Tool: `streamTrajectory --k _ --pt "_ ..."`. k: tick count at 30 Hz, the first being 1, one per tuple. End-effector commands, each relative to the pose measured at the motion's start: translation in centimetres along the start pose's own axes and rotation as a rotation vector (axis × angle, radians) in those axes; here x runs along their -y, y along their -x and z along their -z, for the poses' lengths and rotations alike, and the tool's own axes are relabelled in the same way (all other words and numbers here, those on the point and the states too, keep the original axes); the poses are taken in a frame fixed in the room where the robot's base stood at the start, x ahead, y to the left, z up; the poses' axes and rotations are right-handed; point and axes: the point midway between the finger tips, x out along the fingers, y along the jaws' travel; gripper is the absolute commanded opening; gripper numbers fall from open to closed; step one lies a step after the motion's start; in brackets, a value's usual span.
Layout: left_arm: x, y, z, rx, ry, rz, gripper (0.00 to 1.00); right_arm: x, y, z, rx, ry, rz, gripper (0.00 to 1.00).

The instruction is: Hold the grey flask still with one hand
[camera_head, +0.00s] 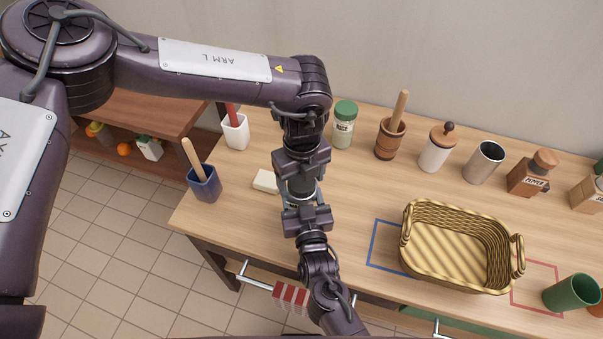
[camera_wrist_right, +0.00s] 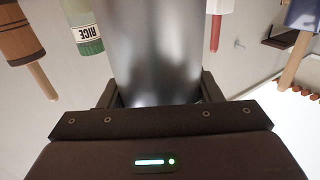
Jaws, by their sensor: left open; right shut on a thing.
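The grey flask (camera_head: 301,188) stands near the left part of the table, mostly hidden between my two grippers in the head view. In the right wrist view the flask (camera_wrist_right: 155,45) is a large shiny metal cylinder, upside down in the picture. My right gripper (camera_head: 305,212) comes from the front and is shut on it; its two fingers (camera_wrist_right: 157,92) lie on either side of the flask. My left gripper (camera_head: 301,168) is open and points down over the top of the flask. Whether its fingers touch the flask cannot be told.
A cream block (camera_head: 265,181) lies just left of the flask. A blue pot (camera_head: 204,186), white holder (camera_head: 236,134) and green-lidded jar (camera_head: 344,127) stand nearby. A wicker basket (camera_head: 455,247) stands right, by a blue outline (camera_head: 372,245). Bare table lies between flask and basket.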

Motion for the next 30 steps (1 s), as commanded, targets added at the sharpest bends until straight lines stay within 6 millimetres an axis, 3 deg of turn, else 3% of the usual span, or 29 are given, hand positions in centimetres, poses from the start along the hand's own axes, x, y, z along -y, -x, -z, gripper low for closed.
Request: streamTrajectory --k 4,14,20,21,26,30 --pt "0.01 0.02 0.0 0.0 0.0 0.0 0.7 0.0 0.0 -0.02 0.0 0.0 0.0 0.0" --pt "0.0 0.04 0.0 0.0 -0.001 0.0 0.27 -0.01 0.0 -0.02 0.001 -0.001 0.0 0.0" --pt "-0.01 0.05 0.01 0.0 -0.003 0.0 0.27 -0.02 0.0 -0.02 0.001 -0.001 0.0 0.0" --pt "-0.01 0.05 0.0 0.0 -0.003 0.0 0.58 -0.02 0.0 -0.02 0.001 -0.001 0.0 0.0" --pt "-0.01 0.05 0.0 0.0 -0.003 0.0 0.79 -0.02 0.0 -0.03 0.001 0.0 0.0 0.0" --pt "0.0 0.05 0.0 0.0 -0.003 0.0 0.79 -0.01 0.0 -0.03 0.001 0.0 0.0 0.0"
